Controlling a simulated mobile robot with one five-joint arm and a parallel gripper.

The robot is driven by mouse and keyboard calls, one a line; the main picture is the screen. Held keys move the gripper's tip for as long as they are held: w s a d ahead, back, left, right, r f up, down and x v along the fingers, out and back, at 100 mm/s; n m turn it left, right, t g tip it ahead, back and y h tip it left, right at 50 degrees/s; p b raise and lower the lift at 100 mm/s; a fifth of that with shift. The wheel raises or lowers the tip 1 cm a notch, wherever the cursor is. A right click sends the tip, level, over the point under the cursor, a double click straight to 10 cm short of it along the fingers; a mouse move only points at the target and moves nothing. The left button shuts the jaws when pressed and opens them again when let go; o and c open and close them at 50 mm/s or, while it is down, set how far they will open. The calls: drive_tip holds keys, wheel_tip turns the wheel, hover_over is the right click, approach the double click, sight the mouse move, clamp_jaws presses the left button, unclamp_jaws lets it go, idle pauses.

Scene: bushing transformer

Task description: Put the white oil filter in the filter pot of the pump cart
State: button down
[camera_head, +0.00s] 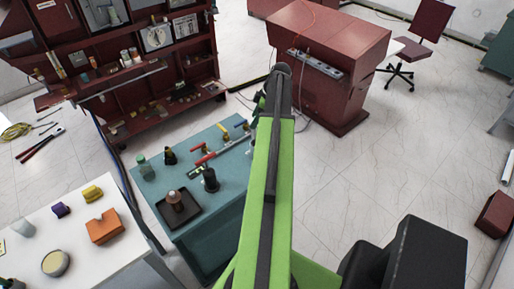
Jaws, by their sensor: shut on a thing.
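The teal pump cart (222,226) stands left of my green arm. On its top are red-handled valves on a pipe, a dark cylindrical pot (210,180) that may be the filter pot, and a black tray with a brown and pale piece in it. I cannot make out the white oil filter for certain. A pale cup-like piece (22,228) sits on the white table at the left. My arm reaches up the middle, past the cart's right edge. My gripper and anything in it are hidden behind the arm's end.
The white table (105,265) at lower left holds an orange block (103,227), a round tin (55,263) and small pieces. A dark red shelf (150,85) stands behind the cart. A red cabinet (330,60) stands beyond my arm.

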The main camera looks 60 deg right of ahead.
drive_tip(key=shift+f+b, duration=4.85)
drive_tip(key=shift+f, duration=0.55)
drive_tip(key=c, duration=0.5)
unclamp_jaws()
drive_tip(key=shift+r, duration=0.1)
drive_tip(key=shift+r+p, duration=0.25)
drive_tip(key=shift+p, duration=0.1)
drive_tip(key=p+v, duration=1.1)
drive_tip(key=v, duration=0.1)
drive_tip(key=shift+r+p, duration=0.35)
